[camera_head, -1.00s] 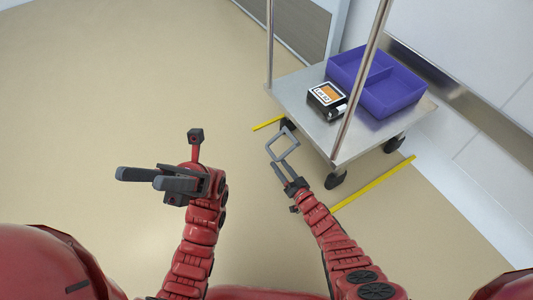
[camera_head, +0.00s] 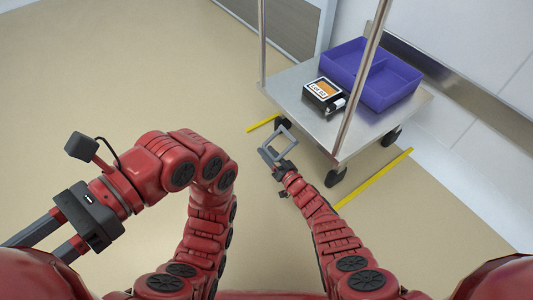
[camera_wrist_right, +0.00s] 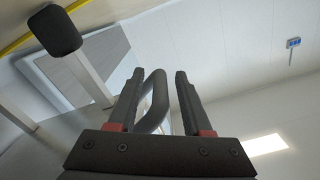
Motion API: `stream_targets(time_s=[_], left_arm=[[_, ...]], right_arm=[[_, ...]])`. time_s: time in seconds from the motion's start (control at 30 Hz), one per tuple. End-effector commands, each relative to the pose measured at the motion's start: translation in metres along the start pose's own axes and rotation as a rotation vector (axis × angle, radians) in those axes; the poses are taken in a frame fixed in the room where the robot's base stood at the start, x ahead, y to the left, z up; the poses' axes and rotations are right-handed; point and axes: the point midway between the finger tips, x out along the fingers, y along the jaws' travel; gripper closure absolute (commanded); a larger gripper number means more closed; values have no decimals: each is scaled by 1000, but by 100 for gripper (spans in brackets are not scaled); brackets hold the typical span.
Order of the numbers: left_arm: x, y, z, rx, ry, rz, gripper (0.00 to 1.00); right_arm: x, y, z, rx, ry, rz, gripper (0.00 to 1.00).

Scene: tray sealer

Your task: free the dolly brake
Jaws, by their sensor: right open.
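The dolly (camera_head: 305,116) is a metal platform on dark casters with upright posts, at the upper right of the head view. A grey, squarish loop (camera_head: 291,135) stands out at its near left side; I take it as the brake handle. My right gripper (camera_head: 270,155) is at this loop, fingers pointing toward it. In the right wrist view, the gripper (camera_wrist_right: 158,95) is open, with the loop's bar (camera_wrist_right: 157,88) between its fingers, nearer the left one. Whether they touch is unclear. My left gripper (camera_head: 45,242) is at the lower left, fingers apart and empty, far from the dolly.
A purple divided tray (camera_head: 400,87) and a black box with an orange label (camera_head: 324,94) sit on the dolly. Yellow floor lines (camera_head: 375,179) run beside it. A wall with a metal rail (camera_head: 450,75) stands behind. The floor on the left is clear.

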Motion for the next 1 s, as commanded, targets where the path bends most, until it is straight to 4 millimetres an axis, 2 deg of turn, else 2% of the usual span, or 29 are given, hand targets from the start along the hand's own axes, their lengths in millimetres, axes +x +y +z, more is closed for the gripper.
stream_targets(time_s=[0.23, 0.5, 1.0], left_arm=[[0, 0, 0, -1, 2, -2, 50], [0, 0, 0, -1, 2, -1, 50], [0, 0, 0, 0, 1, 0, 50]], right_arm=[[0, 0, 0, 0, 0, 0, 50], [0, 0, 0, 0, 0, -1, 99], [0, -1, 0, -1, -1, -2, 100]])
